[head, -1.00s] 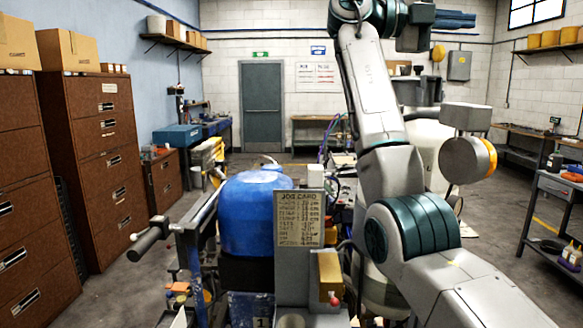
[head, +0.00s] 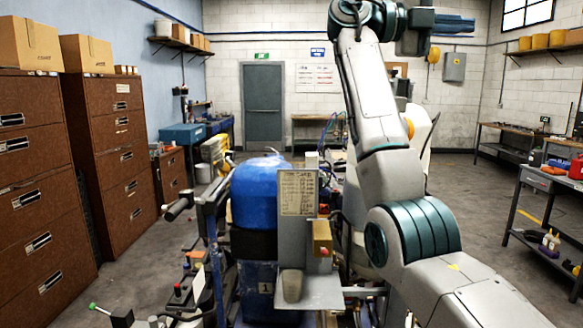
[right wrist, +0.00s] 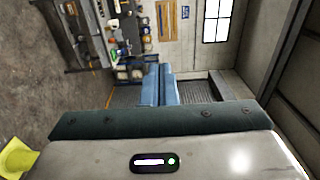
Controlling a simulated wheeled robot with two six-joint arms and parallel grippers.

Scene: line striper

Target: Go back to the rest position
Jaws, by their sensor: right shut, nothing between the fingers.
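My right arm rises through the right half of the head view and bends over at the top. My right gripper (head: 470,24) points right there, high above the floor. Its two blue fingers also show in the right wrist view (right wrist: 159,85), closed together with nothing between them. My left gripper is not in the head view. The line striper stands in front of me, with a blue tank (head: 256,195), a job card (head: 297,192) on a grey panel and a handle grip (head: 178,209) at left. My right arm hides part of its right side.
Brown filing cabinets (head: 112,140) with cardboard boxes (head: 87,54) line the left. A grey work cart (head: 530,180) with bottles stands at right. A bench (head: 508,145) and a wall shelf (head: 548,47) are farther back. Bare floor lies between my right arm and the cart.

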